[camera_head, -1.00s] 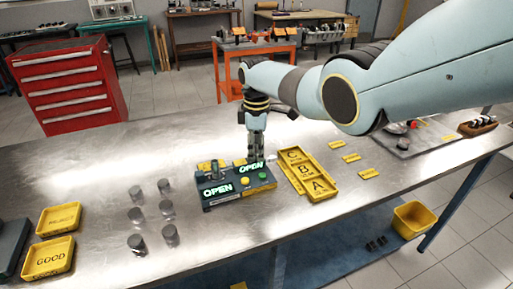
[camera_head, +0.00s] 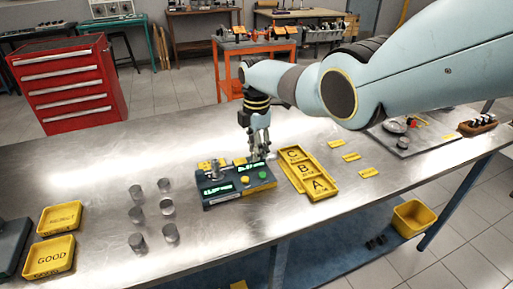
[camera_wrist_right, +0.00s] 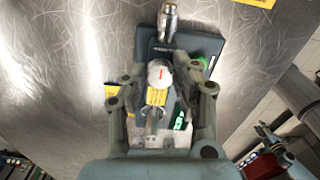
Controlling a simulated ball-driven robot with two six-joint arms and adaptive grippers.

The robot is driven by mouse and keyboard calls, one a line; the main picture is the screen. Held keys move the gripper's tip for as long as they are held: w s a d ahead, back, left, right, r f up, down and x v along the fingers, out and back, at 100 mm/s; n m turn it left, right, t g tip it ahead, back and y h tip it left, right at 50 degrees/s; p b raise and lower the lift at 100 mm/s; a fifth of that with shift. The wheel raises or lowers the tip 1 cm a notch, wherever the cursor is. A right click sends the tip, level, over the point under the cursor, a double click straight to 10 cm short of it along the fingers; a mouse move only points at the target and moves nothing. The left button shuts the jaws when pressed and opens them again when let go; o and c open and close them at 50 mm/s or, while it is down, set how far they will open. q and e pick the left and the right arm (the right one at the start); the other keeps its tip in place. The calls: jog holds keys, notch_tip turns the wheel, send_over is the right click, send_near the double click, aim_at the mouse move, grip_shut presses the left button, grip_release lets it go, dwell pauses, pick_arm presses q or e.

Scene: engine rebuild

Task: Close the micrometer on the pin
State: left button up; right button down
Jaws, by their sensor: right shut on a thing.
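The micrometer (camera_head: 222,198) is a dark bench unit with lit green displays, a yellow button and a green button. A grey metal pin (camera_head: 214,168) stands upright at its left end; it seems to be the metal cylinder (camera_wrist_right: 168,22) at the top of the right wrist view. My right gripper (camera_head: 260,152) points down at the unit's back right end. Finger contact is hard to see. My left gripper is out of view.
Several grey pins (camera_head: 137,215) stand left of the unit. A yellow A-B-C tray (camera_head: 322,191) lies close on its right. Two yellow trays, one marked GOOD (camera_head: 50,259), are at the left edge. The steel table in front of the unit is clear.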

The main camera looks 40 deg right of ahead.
jog(key=shift+w+r, duration=0.1)
dwell(0.3)
jog(key=c, duration=1)
grip_release()
notch_tip(320, 180, up, 12)
jog(key=shift+f, duration=0.1)
